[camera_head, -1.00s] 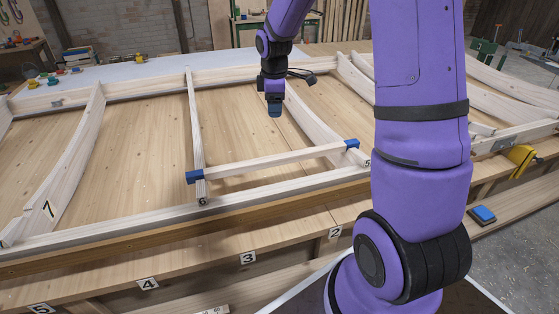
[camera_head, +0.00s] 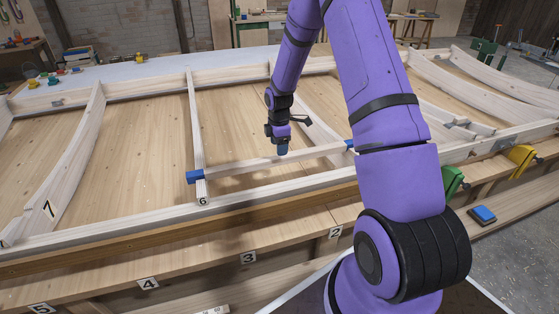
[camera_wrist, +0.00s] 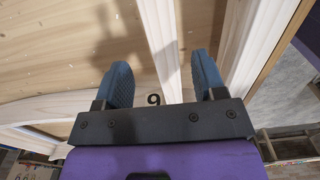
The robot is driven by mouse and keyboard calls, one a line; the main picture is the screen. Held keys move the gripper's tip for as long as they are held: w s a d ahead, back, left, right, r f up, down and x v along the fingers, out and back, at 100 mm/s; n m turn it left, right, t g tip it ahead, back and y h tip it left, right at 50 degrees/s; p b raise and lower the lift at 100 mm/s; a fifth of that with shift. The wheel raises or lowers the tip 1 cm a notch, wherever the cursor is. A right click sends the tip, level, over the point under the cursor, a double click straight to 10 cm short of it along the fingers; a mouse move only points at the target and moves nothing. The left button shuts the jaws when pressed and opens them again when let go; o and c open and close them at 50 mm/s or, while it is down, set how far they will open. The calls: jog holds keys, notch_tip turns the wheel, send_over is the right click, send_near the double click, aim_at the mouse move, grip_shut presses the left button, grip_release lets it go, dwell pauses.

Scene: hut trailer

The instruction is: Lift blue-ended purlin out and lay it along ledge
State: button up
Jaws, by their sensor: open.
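The purlin (camera_head: 250,166) is a pale wooden bar with blue ends. It lies across two ribs inside the frame, its left blue end (camera_head: 195,177) at the rib marked 6 and its right blue end (camera_head: 349,146) partly behind my arm. My gripper (camera_head: 283,150) points down, over or just beside the middle of the purlin. In the wrist view my gripper (camera_wrist: 162,80) is open, with a pale bar (camera_wrist: 160,40) running between its blue fingers. I cannot tell whether they touch it. A wooden ledge (camera_head: 200,265) with number tags runs along the bench front.
A front rail (camera_head: 120,223) runs between the frame and the ledge. Green (camera_head: 452,181) and yellow (camera_head: 522,158) clamps sit on the right front edge. Bare panel lies left of the purlin.

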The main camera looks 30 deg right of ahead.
aim_at(280, 160)
jog(key=shift+s+f, duration=0.2)
jog(key=shift+f, duration=2.55)
grip_shut()
jog(key=shift+r, duration=0.15)
